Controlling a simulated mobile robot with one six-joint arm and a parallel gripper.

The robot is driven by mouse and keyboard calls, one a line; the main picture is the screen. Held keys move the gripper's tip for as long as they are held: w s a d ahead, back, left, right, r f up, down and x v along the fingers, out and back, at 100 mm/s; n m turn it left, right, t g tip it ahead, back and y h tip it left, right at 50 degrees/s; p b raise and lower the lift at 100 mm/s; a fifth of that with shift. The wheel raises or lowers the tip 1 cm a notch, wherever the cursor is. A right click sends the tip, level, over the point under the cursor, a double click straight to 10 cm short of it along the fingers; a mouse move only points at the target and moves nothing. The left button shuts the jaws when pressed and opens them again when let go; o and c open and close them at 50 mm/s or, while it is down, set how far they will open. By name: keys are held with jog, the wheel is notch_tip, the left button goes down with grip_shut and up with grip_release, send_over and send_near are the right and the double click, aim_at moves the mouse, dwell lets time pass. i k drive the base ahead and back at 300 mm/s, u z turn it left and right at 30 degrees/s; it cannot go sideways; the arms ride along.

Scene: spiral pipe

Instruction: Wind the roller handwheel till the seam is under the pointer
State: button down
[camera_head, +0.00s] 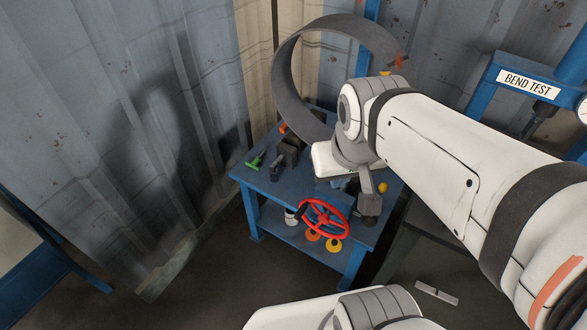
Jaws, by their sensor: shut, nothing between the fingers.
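The red handwheel (326,231) is at the front of a blue bench, with a dark handle knob at its upper left. My gripper (370,212) is shut and empty, above and to the right of the wheel rim, apparently apart from it. A large grey pipe ring (286,84) stands upright above the bench; my wrist hides its lower right part. A small red-orange mark (399,61) shows at the ring's right side. I cannot tell whether it is the seam or the pointer.
The blue bench (265,187) carries a green-handled tool (255,162) and dark clamp parts (288,152). Orange and yellow discs (333,245) lie on its lower shelf. A blue frame with a BEND TEST sign (528,83) stands right. Corrugated walls close in behind.

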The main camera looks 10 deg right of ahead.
aim_at(324, 218)
jog(key=u, duration=1.55)
jog(key=k, duration=0.45)
jog(key=z, duration=0.1)
